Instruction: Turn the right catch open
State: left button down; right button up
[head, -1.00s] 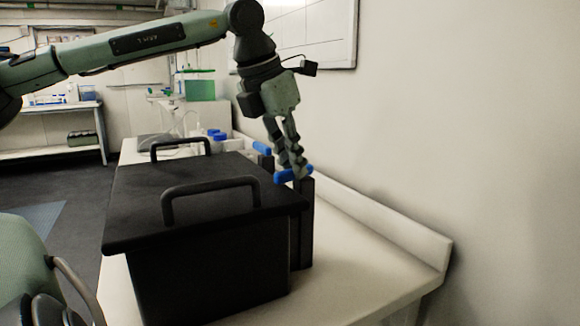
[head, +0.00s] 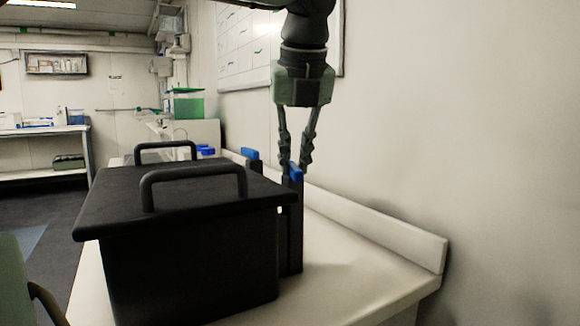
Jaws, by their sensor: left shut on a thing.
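A black box (head: 190,270) with a flat black lid (head: 112,205) stands on the white bench. Two blue catches sit on top of black posts along the box's wall-facing side. The nearer, right catch (head: 297,173) tops the nearer post (head: 291,235); it looks short and nearly end-on, partly covered by the fingers. The farther catch (head: 250,153) shows its longer side. My left gripper (head: 295,168) points straight down from above, shut on the right catch with a finger on either side. My right gripper is not in view.
Two black handles, a near one (head: 195,177) and a far one (head: 165,146), rise from the lid. The white bench (head: 345,270) is clear right of the box, up to a low ledge (head: 385,233) along the wall. Blue-capped items (head: 205,151) stand behind the box.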

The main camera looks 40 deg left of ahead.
pick_arm(q)
jog(key=shift+w+d+n+g+y, duration=0.15)
jog(key=shift+n+g, duration=0.1)
jog(key=shift+n, duration=0.45)
jog(key=shift+w+n+g+y, duration=0.1)
jog(key=shift+w+n+g, duration=0.15)
jog(key=shift+n, duration=0.45)
jog(key=shift+w+d+n+g+y, duration=0.1)
jog(key=shift+n+g, duration=0.2)
jog(key=shift+n, duration=0.4)
jog(key=shift+p, duration=0.3)
jog(key=c, duration=1.5)
grip_release()
jog(key=shift+c, duration=0.2)
jog(key=shift+r, duration=0.1)
jog(key=v, duration=1.2)
